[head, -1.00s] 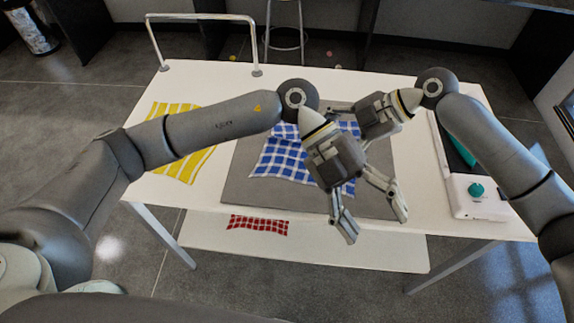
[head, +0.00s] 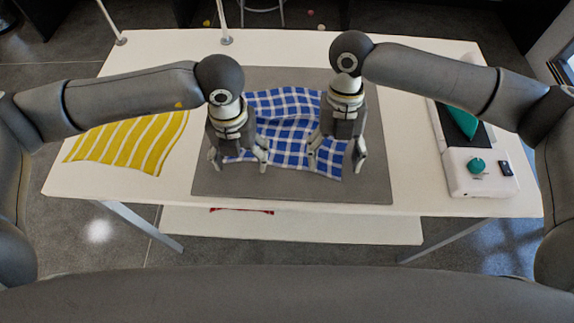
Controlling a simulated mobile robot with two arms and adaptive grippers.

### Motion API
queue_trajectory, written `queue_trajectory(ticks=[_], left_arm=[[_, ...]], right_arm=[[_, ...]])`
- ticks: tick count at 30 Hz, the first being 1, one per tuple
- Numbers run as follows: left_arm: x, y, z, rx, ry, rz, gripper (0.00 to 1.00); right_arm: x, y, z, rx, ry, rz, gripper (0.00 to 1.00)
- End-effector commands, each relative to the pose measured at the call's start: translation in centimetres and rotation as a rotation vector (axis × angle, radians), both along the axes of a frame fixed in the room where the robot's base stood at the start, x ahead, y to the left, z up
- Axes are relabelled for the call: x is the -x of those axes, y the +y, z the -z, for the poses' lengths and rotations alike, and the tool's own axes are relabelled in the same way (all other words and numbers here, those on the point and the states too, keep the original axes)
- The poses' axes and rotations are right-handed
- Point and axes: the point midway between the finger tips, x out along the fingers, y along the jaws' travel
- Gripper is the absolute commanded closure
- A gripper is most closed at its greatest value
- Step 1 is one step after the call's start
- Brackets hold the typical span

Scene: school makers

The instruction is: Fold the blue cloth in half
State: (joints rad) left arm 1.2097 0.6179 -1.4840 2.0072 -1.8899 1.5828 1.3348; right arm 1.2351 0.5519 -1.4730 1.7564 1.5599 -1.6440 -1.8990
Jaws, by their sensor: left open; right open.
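The blue checked cloth (head: 287,121) lies on the grey mat (head: 290,188) in the middle of the table in the head view. It looks spread out with some ripples, and its front corners are partly hidden by my grippers. My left gripper (head: 238,166) is open and points down at the cloth's front left corner. My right gripper (head: 335,170) is open and points down over the cloth's front right part. I cannot tell whether the fingers touch the cloth.
A yellow striped cloth (head: 130,142) lies on the white table (head: 420,185) at the left. A white device with a teal knob (head: 476,166) and a teal item (head: 460,118) stands at the right. A red cloth (head: 241,211) shows on the lower shelf (head: 300,228).

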Motion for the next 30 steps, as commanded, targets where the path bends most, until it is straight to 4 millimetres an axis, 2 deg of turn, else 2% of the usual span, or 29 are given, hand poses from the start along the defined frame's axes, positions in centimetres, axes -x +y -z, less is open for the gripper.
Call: queue_trajectory(ticks=[6,10,26,30], left_arm=[[0.0,0.0,1.7,0.001,0.0,0.001,0.29],[0.0,0.0,2.2,0.001,0.0,0.001,0.29],[0.0,-0.1,2.4,0.002,0.001,0.001,0.29],[0.0,-0.6,2.4,0.002,0.001,0.002,0.37]], right_arm=[[0.0,0.0,1.7,0.0,0.0,0.001,0.29],[0.0,0.0,2.2,0.0,-0.001,0.001,0.29],[0.0,0.0,2.1,-0.001,0.0,0.001,0.29],[0.0,0.5,2.1,-0.001,0.0,0.001,0.37]])
